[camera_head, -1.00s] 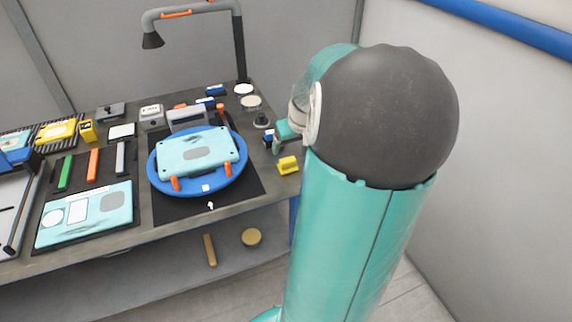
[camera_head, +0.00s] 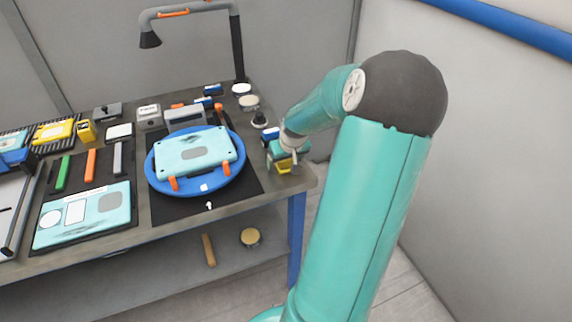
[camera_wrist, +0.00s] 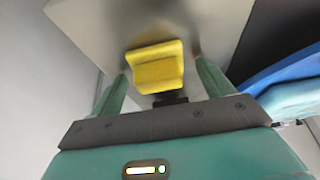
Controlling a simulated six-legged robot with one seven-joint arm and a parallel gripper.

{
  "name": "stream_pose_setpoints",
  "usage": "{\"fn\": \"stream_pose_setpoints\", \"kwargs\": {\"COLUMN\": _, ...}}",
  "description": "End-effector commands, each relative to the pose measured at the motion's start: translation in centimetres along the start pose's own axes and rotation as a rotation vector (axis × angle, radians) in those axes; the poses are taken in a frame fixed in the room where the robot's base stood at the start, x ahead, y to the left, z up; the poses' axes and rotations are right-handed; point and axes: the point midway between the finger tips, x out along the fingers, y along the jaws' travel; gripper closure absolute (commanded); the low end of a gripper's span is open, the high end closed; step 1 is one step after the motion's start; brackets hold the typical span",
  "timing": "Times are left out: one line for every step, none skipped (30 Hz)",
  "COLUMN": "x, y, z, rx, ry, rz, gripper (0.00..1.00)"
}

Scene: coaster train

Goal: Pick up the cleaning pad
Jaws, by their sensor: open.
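The cleaning pad, a small yellow block (camera_head: 284,170), lies near the right end of the workbench and is partly hidden by my gripper (camera_head: 286,160) in the head view. In the wrist view the yellow pad (camera_wrist: 155,68) shows between the two green fingers of my gripper (camera_wrist: 160,72). The fingers are open, one on each side of the pad, with a visible gap on both sides. A small dark part shows at the pad's lower edge in the wrist view.
A blue round turntable (camera_head: 233,181) carries a light teal case left of the pad. The grey workbench (camera_head: 225,205) holds several tools and boxes, and a lamp (camera_head: 150,38) rises at the back. A dark cylindrical item (camera_head: 259,120) stands behind the gripper.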

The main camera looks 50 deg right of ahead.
Motion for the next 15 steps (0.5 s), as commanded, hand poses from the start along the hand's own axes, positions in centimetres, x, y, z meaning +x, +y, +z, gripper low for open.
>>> {"fn": "stream_pose_setpoints", "kwargs": {"x": -0.03, "y": 0.02, "z": -0.01, "rx": 0.0, "ry": 0.0, "rz": 0.0, "gripper": 0.2}}
{"fn": "stream_pose_setpoints", "kwargs": {"x": -0.04, "y": 0.03, "z": -0.01, "rx": 0.001, "ry": 0.0, "rz": 0.0, "gripper": 0.2}}
{"fn": "stream_pose_setpoints", "kwargs": {"x": -0.04, "y": 0.02, "z": -0.01, "rx": 0.0, "ry": 0.0, "rz": 0.0, "gripper": 0.2}}
{"fn": "stream_pose_setpoints", "kwargs": {"x": -0.04, "y": 0.02, "z": -0.01, "rx": 0.001, "ry": 0.0, "rz": 0.0, "gripper": 0.26}}
{"fn": "stream_pose_setpoints", "kwargs": {"x": -0.04, "y": 0.02, "z": -0.01, "rx": 0.001, "ry": 0.0, "rz": 0.0, "gripper": 0.32}}
{"fn": "stream_pose_setpoints", "kwargs": {"x": -0.05, "y": 0.02, "z": 0.0, "rx": 0.001, "ry": 0.0, "rz": 0.0, "gripper": 0.4}}
{"fn": "stream_pose_setpoints", "kwargs": {"x": -0.05, "y": 0.02, "z": 0.0, "rx": 0.001, "ry": 0.0, "rz": 0.0, "gripper": 0.46}}
{"fn": "stream_pose_setpoints", "kwargs": {"x": -0.05, "y": 0.03, "z": 0.0, "rx": 0.001, "ry": 0.0, "rz": 0.0, "gripper": 0.51}}
{"fn": "stream_pose_setpoints", "kwargs": {"x": -0.05, "y": 0.02, "z": -0.01, "rx": 0.001, "ry": 0.0, "rz": 0.0, "gripper": 0.59}}
{"fn": "stream_pose_setpoints", "kwargs": {"x": -0.06, "y": 0.02, "z": -0.01, "rx": 0.001, "ry": 0.0, "rz": 0.0, "gripper": 0.65}}
{"fn": "stream_pose_setpoints", "kwargs": {"x": -0.06, "y": 0.02, "z": -0.01, "rx": 0.001, "ry": 0.0, "rz": 0.0, "gripper": 0.71}}
{"fn": "stream_pose_setpoints", "kwargs": {"x": -0.08, "y": 0.03, "z": -0.04, "rx": 0.001, "ry": 0.001, "rz": 0.001, "gripper": 0.72}}
{"fn": "stream_pose_setpoints", "kwargs": {"x": -0.08, "y": 0.03, "z": -0.03, "rx": 0.001, "ry": 0.001, "rz": 0.0, "gripper": 0.72}}
{"fn": "stream_pose_setpoints", "kwargs": {"x": -0.08, "y": 0.03, "z": -0.04, "rx": 0.001, "ry": 0.001, "rz": 0.001, "gripper": 0.72}}
{"fn": "stream_pose_setpoints", "kwargs": {"x": -0.08, "y": 0.03, "z": -0.03, "rx": 0.001, "ry": 0.001, "rz": 0.0, "gripper": 0.72}}
